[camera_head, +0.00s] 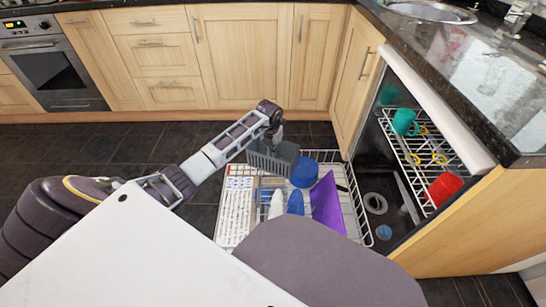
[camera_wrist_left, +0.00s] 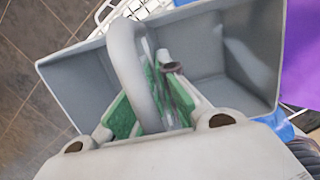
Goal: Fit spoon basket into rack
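The grey spoon basket (camera_head: 268,162) hangs from my left gripper (camera_head: 277,138) over the back left part of the pulled-out white wire rack (camera_head: 234,222). In the left wrist view my left gripper (camera_wrist_left: 155,98) has its green-padded fingers around the arched handle of the basket (camera_wrist_left: 75,82). They look closed on it. The inside of the basket looks empty where I can see it. I cannot tell whether its bottom touches the rack. My right gripper is in neither view.
The rack holds a blue bowl (camera_head: 305,172), a purple flat piece (camera_head: 326,203) and several white and blue pieces. Inside the open dishwasher, an upper rack (camera_head: 421,158) holds a green cup (camera_head: 404,121) and a red cup (camera_head: 444,187). Wooden cabinets stand behind; dark floor is clear at left.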

